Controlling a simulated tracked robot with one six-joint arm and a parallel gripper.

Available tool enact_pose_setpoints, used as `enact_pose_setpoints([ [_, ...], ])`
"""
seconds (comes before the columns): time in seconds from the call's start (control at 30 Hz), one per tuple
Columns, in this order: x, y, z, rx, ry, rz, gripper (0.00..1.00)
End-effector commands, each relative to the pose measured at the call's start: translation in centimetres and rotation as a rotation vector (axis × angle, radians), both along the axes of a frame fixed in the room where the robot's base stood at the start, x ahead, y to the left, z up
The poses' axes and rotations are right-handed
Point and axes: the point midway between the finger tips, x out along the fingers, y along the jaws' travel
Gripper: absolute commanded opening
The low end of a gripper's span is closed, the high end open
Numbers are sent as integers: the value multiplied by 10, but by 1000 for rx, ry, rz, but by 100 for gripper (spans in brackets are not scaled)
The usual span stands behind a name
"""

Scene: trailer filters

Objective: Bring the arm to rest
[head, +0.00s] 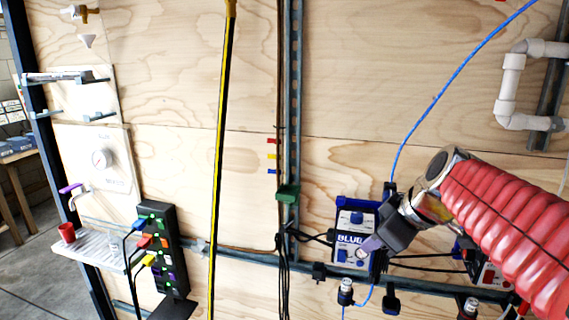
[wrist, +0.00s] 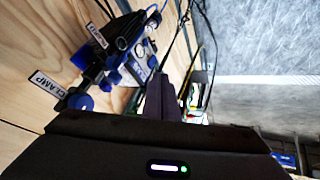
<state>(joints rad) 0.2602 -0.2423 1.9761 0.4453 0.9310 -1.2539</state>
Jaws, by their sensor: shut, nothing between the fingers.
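My gripper (head: 373,243) is at the right of the head view, at the end of my red-sleeved arm. Its fingers are closed together and hold nothing. It is in front of the blue-and-white box marked BLUE (head: 352,222) and hides part of that box's right side. I cannot tell whether it touches the box. In the wrist view my closed fingers (wrist: 161,97) point up the picture, with the blue box (wrist: 138,65) and clamps tagged CLAMP (wrist: 48,84) to their left.
A blue hose (head: 438,95) runs up from near my gripper. A grey rail (head: 255,258) crosses the plywood wall low down. A black socket strip (head: 160,240) with coloured plugs, a white shelf (head: 95,245) with a red cup (head: 66,232), and a white pipe (head: 511,85) are also on the wall.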

Motion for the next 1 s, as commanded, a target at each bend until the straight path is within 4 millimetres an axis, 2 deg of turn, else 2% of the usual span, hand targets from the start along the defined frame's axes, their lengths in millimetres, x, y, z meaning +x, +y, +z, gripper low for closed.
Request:
enact_pose_setpoints([
  [0.1,-12,-4,-17,55,66,-130,0],
  [0.37,-52,-4,-47,149,177,-409,0],
  [0.7,-122,7,-85,223,252,-737,0],
  [0.87,-158,14,-102,229,246,-829,0],
  [1.0,-183,21,-110,206,220,-810,0],
])
